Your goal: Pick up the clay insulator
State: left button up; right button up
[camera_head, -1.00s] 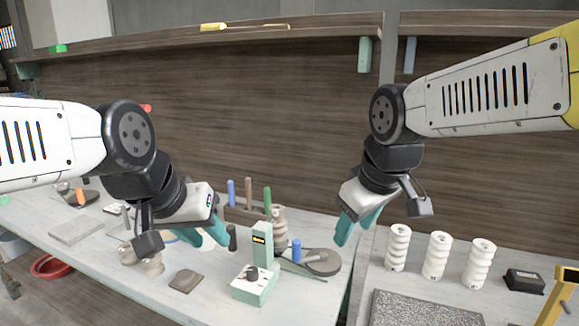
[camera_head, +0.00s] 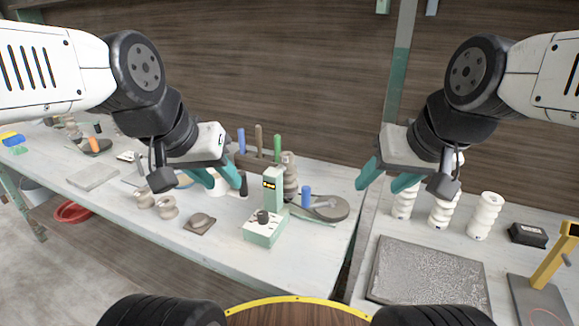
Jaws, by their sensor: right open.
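A grey-brown ribbed piece (camera_head: 290,178), which looks like the clay insulator, stands upright on the left bench behind a pale green device. The device hides its lower left part. Two smaller clay spool shapes (camera_head: 167,208) stand further left on the bench. My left gripper (camera_head: 220,182) is left of the ribbed piece, apart from it, with its fingers spread and nothing seen held. My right gripper (camera_head: 384,184) is open and empty, in front of a row of white ribbed insulators (camera_head: 484,214) and right of the clay piece.
The pale green device (camera_head: 265,228) and a round grey disc (camera_head: 328,207) with a blue-handled tool crowd the clay piece. Upright handled tools (camera_head: 259,140) stand behind. A speckled slab (camera_head: 430,270) and black box (camera_head: 528,233) lie on the right bench. A gap separates the benches.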

aim_at(287, 158)
jog(key=i+j+z, duration=0.1)
jog(key=j, duration=0.35)
jog(key=i+j+z, duration=0.15)
jog(key=j, duration=0.25)
jog(key=i+j+z, duration=0.1)
jog(key=j, duration=0.4)
